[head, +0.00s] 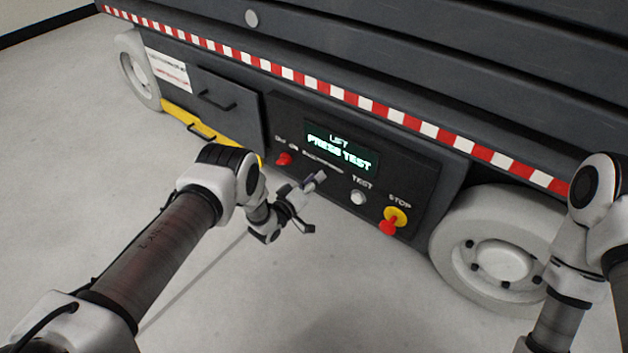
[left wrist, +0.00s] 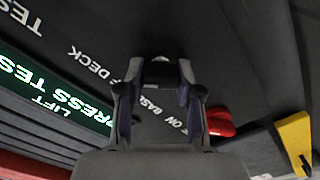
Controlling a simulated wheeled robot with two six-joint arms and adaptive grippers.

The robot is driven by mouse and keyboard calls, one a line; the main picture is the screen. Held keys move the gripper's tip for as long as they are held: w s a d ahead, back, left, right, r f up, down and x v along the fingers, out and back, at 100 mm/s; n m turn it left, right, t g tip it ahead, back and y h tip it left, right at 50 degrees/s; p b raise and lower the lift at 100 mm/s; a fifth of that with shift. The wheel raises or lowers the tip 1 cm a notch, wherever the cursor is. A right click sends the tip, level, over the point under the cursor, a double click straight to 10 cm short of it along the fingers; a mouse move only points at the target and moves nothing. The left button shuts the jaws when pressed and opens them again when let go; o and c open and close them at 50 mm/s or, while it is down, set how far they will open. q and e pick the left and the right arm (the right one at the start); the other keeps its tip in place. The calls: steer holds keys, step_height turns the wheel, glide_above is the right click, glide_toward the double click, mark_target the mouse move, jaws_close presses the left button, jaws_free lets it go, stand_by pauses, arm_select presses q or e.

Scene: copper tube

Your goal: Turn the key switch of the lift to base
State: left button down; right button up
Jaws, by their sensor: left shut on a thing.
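The lift's dark control panel (head: 405,178) has a lit display (head: 340,150) reading "LIFT PRESS TEST". In the left wrist view, my left gripper (left wrist: 160,84) points at the panel, with its fingers around a small pale knob, seemingly the key switch (left wrist: 160,62). The labels "DECK", "OFF" and "BASE" are partly covered around it. In the head view, my left gripper (head: 312,196) is at the lower middle of the panel and hides the switch. Its exact angle cannot be told. My right arm shows at the right edge; its gripper is out of view.
A red control (head: 284,159) is left of my gripper, also seen in the wrist view (left wrist: 220,122). A pale TEST button (head: 357,198) and a red STOP button (head: 388,227) on yellow are to its right. A wheel (head: 480,245) flanks the panel. The floor is clear.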

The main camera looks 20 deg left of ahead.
stand_by(0.3)
arm_select(q)
steer(key=c, duration=0.8)
jaws_free()
steer(key=shift+o, duration=0.2)
steer(key=v, duration=1.2)
